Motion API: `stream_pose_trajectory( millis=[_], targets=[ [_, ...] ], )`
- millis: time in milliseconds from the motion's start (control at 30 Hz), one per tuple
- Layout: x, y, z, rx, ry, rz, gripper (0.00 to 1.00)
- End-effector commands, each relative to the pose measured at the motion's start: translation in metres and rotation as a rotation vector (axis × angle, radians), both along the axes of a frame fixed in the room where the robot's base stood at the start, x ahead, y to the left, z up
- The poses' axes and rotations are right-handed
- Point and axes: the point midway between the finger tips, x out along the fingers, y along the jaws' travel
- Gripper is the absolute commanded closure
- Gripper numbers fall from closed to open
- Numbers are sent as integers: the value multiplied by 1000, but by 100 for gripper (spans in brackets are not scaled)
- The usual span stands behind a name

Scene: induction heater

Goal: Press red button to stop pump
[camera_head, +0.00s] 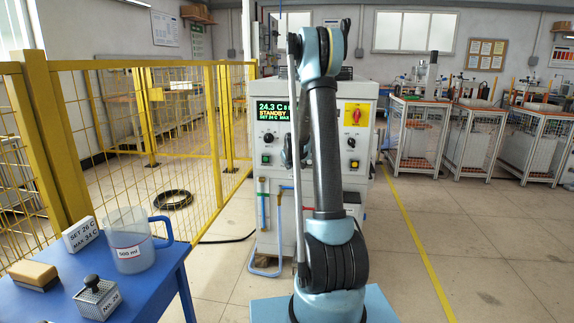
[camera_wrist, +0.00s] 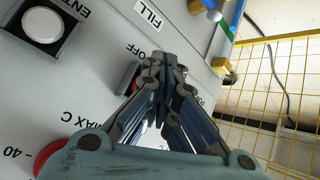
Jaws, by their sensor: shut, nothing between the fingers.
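The white heater cabinet (camera_head: 275,205) stands ahead in the head view, its display reading 24.3 C and STANDBY. In the wrist view my gripper (camera_wrist: 160,65) is shut and empty, its fingertips in front of the panel by the OFF lettering. A small dark-framed part with a reddish face (camera_wrist: 130,77) shows just left of the fingers, partly covered by them. I cannot tell whether the fingertips touch it. A round red part (camera_wrist: 50,157) sits at lower left near the MAX C lettering. In the head view my arm hides the gripper and the middle of the panel.
The panel also carries a red switch on a yellow plate (camera_head: 356,115), a green button (camera_head: 266,159) and a white ENTER button (camera_wrist: 43,25). A yellow mesh fence (camera_head: 215,120) stands at left. A blue table (camera_head: 165,285) holds a jug (camera_head: 128,240).

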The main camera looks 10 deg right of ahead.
Motion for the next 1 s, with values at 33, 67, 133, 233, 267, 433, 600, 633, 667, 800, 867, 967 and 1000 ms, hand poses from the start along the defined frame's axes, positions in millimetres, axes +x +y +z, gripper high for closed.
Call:
stream_pose_trajectory(
  millis=[33,67,133,233,267,433,600,633,667,800,867,967,1000],
  targets=[
    [-3,1,0,0,0,0,100],
    [-4,1,0,0,0,0,100],
    [-6,2,0,0,0,0,100],
    [-8,3,0,0,0,0,100],
    [-8,3,0,0,0,0,100],
    [-7,3,0,0,0,0,100],
    [-11,4,0,1,0,1,100],
    [-12,4,0,1,0,1,100],
    [-14,5,0,1,0,1,100],
    [-24,8,0,1,0,0,100],
    [-29,10,0,1,0,0,100],
    [-37,12,0,1,0,1,100],
    [-40,13,0,1,0,1,100]
  ],
)
